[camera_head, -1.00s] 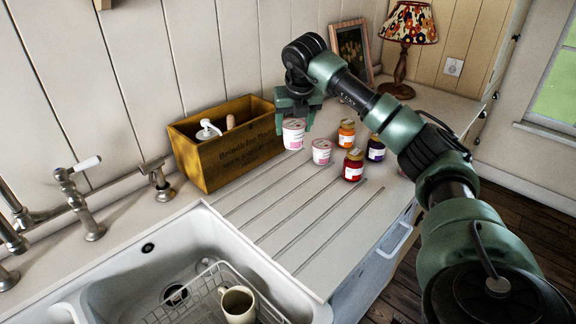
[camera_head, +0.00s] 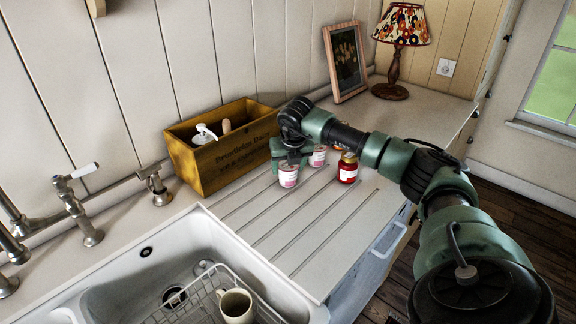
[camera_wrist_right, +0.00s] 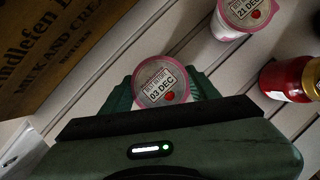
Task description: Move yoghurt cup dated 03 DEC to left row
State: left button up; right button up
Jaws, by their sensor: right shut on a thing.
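A white and pink yoghurt cup (camera_head: 288,176) is between the fingers of my right gripper (camera_head: 291,160). In the right wrist view its lid (camera_wrist_right: 160,82) reads 03 DEC, and the gripper (camera_wrist_right: 162,92) is shut on it, one finger on each side. The cup is upright over the grooved drainboard (camera_head: 290,225); I cannot tell whether it touches the board. A second yoghurt cup (camera_head: 319,157), lid dated 21 DEC in the right wrist view (camera_wrist_right: 243,12), stands just behind it, partly hidden by my arm. My left gripper is not in view.
A red jar (camera_head: 347,169) stands right of the cups; my arm hides what is behind it. A wooden crate (camera_head: 225,160) with a soap pump stands at the left. The sink (camera_head: 110,270) with a rack and mug (camera_head: 236,304) lies in front. The drainboard's front part is clear.

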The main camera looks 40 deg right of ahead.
jog(key=shift+f, duration=0.2)
jog(key=o, duration=1.5)
jog(key=shift+r, duration=0.15)
jog(key=shift+r, duration=0.25)
jog(key=b+v, duration=0.2)
jog(key=v, duration=0.9)
jog(key=shift+s+a+r+b, duration=0.2)
jog(key=shift+r+b, duration=0.15)
